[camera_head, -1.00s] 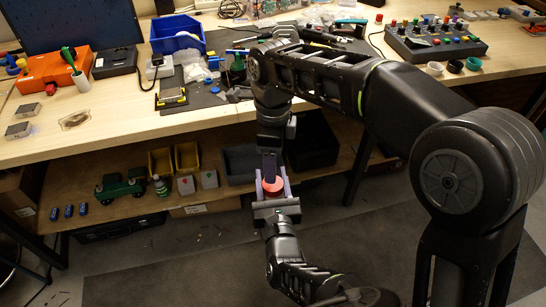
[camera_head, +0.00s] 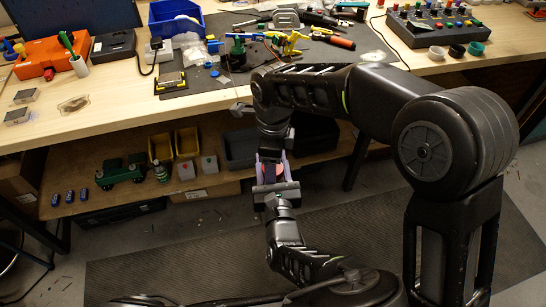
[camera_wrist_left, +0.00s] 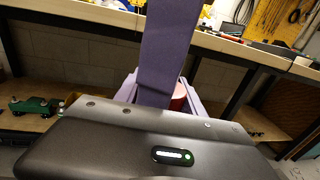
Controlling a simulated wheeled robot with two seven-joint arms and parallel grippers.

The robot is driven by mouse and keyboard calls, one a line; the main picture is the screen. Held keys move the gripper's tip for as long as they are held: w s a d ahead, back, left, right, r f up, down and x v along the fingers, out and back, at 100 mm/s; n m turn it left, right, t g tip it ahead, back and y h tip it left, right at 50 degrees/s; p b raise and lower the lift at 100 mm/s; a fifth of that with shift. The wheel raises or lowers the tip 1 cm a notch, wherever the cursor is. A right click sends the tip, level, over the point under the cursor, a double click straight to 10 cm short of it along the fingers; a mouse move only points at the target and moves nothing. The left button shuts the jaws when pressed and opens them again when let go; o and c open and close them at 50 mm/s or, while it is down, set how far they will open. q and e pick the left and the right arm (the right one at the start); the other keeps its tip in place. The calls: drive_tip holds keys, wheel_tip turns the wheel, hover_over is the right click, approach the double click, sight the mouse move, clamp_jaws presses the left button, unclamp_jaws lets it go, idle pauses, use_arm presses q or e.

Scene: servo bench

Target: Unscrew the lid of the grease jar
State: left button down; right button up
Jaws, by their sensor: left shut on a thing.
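The grease jar shows as a reddish round piece (camera_head: 279,170) in front of the bench, held off any surface. It is mostly hidden, and I cannot tell lid from body. My left gripper (camera_head: 270,160) reaches up from below with lavender fingers on either side of it, shut on it. In the left wrist view the reddish side of the jar (camera_wrist_left: 181,98) shows behind the near finger. My right arm comes in from the right and bends down over the jar from above. Its fingertips are hidden in the cluster, so their opening cannot be told.
The bench top (camera_head: 110,128) lies behind the grippers, with a blue bin (camera_head: 174,18), an orange case (camera_head: 50,58) and scattered tools. A lower shelf holds a green toy truck (camera_head: 122,172) and yellow bins (camera_head: 186,142). The floor in front is open.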

clamp_jaws()
drive_tip(key=n, duration=0.6)
drive_tip(key=shift+n, duration=0.3)
idle(0.4)
drive_tip(key=shift+o, duration=0.3)
unclamp_jaws()
drive_tip(key=shift+r, duration=0.1)
drive_tip(key=shift+r, duration=2.25)
